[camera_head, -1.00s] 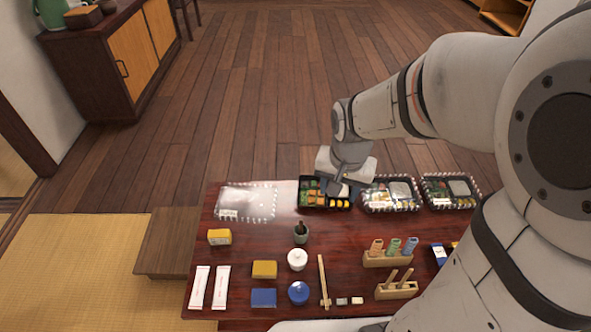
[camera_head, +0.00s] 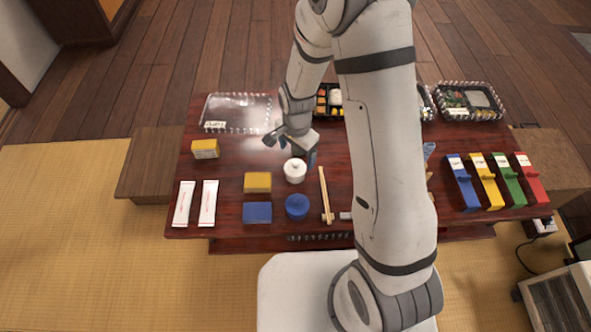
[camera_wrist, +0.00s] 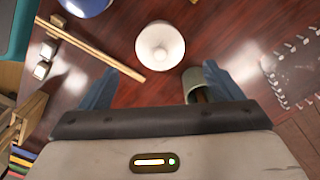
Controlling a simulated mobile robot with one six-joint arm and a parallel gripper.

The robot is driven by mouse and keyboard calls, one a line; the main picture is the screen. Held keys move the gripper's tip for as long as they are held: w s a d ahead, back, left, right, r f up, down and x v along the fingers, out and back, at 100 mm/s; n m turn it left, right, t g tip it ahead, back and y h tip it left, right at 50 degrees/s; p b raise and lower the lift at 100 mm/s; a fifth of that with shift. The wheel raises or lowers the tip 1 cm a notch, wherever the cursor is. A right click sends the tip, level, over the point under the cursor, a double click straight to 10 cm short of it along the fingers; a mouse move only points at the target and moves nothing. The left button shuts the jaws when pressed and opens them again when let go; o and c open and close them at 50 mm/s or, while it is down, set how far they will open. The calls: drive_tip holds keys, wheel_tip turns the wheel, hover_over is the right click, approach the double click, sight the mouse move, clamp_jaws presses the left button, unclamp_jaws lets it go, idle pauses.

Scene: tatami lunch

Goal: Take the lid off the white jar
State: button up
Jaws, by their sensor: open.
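The white jar (camera_head: 295,171) stands on the dark red table, its round white lid on top. It also shows in the wrist view (camera_wrist: 160,46), seen from above, with a knob at the lid's middle. My gripper (camera_head: 291,148) is above the table, just behind the jar in the head view. In the wrist view my gripper (camera_wrist: 160,74) is open and empty, its two bluish fingers spread to either side below the jar in the picture. Neither finger visibly touches the jar.
A grey-green cup (camera_wrist: 196,82) stands close to the right finger in the wrist view. A blue jar (camera_head: 297,206), yellow box (camera_head: 257,182), blue box (camera_head: 257,212) and chopsticks (camera_head: 325,195) surround the white jar. A clear tray (camera_head: 237,112) lies at back left.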

sight(295, 164)
wheel_tip(295, 164, down, 5)
drive_tip(key=b, duration=0.3)
drive_tip(key=shift+s+a+f, duration=0.15)
drive_tip(key=shift+c, duration=0.3)
drive_tip(key=c, duration=1)
